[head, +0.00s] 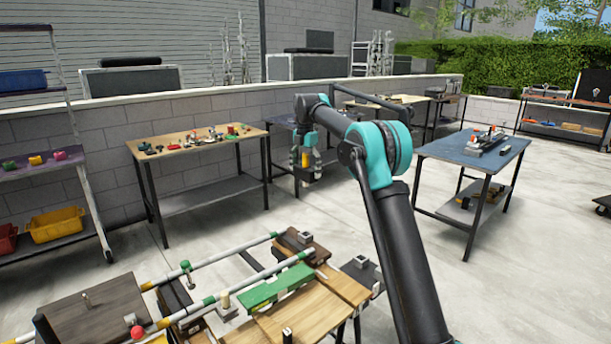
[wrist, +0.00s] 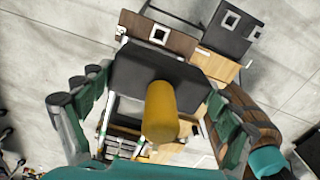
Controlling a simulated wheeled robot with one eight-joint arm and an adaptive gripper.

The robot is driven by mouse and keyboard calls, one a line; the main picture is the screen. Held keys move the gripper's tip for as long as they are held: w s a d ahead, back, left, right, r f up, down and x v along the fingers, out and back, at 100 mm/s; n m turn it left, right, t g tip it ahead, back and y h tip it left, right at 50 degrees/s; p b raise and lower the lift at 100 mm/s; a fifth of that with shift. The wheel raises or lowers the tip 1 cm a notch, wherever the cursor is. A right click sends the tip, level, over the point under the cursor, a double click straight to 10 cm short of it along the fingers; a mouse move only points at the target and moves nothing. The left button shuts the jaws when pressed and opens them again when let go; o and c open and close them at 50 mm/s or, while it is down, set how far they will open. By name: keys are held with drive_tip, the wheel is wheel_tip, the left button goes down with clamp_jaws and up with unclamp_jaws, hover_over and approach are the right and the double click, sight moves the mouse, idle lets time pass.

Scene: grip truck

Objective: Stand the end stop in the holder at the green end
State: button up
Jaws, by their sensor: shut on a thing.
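My gripper (head: 306,166) is raised in the middle of the head view, pointing down, over open floor beyond the near bench. It is shut on the end stop, a dark block with a yellow round grip (wrist: 162,112), between the green-padded fingers in the wrist view. The dark block (wrist: 150,68) hangs clear of any surface. A grey square holder (head: 305,237) stands on a brown board at the bench's far end; it shows in the wrist view (wrist: 158,35). Another square holder (head: 361,262) sits on a black board to its right. I cannot tell which marks the green end.
The near bench carries two banded rails (head: 225,257), a green board (head: 276,287), a dark brown box (head: 85,305) and a red knob (head: 137,332). A wooden-topped table (head: 190,150) with small parts stands behind left, a blue-topped table (head: 470,150) right. Concrete floor lies between.

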drive_tip(key=shift+r, duration=1.25)
